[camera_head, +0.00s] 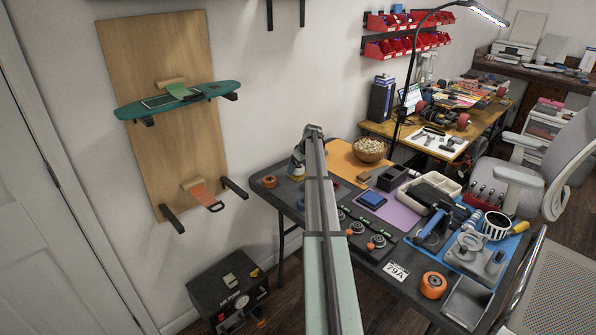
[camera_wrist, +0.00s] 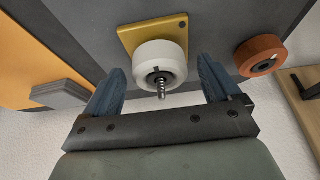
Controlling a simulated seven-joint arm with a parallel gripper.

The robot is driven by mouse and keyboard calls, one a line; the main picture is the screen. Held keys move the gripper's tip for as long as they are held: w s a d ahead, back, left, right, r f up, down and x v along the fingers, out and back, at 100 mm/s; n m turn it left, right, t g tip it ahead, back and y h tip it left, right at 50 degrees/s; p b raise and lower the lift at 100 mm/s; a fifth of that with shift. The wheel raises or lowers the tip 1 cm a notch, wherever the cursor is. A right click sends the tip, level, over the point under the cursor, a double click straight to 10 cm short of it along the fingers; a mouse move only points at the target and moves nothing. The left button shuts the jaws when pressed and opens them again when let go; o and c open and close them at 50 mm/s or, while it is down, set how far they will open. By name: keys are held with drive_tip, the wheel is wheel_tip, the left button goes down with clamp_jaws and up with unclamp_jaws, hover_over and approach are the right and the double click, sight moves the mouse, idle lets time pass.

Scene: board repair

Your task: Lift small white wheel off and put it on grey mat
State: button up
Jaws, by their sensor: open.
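In the wrist view, a small white wheel (camera_wrist: 148,58) sits on a yellow plate (camera_wrist: 127,40), around a threaded metal axle (camera_wrist: 161,88) that sticks out from its centre. My gripper (camera_wrist: 160,66) is open, with one blue finger on each side of the wheel and a visible gap on both sides. In the head view, my gripper is at the table's far left corner, where my arm partly hides it and the wheel. A dark grey mat (camera_head: 394,236) with several dark, orange-centred parts lies near the middle of the table.
An orange wheel (camera_wrist: 258,56) lies right of the white wheel. A grey block (camera_wrist: 60,95) lies to the left by an orange mat (camera_wrist: 30,55).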

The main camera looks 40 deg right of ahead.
sight(299, 167)
drive_tip(key=c, duration=1.2)
wheel_tip(299, 167, up, 10)
drive_tip(key=shift+a, duration=0.1)
idle(0.5)
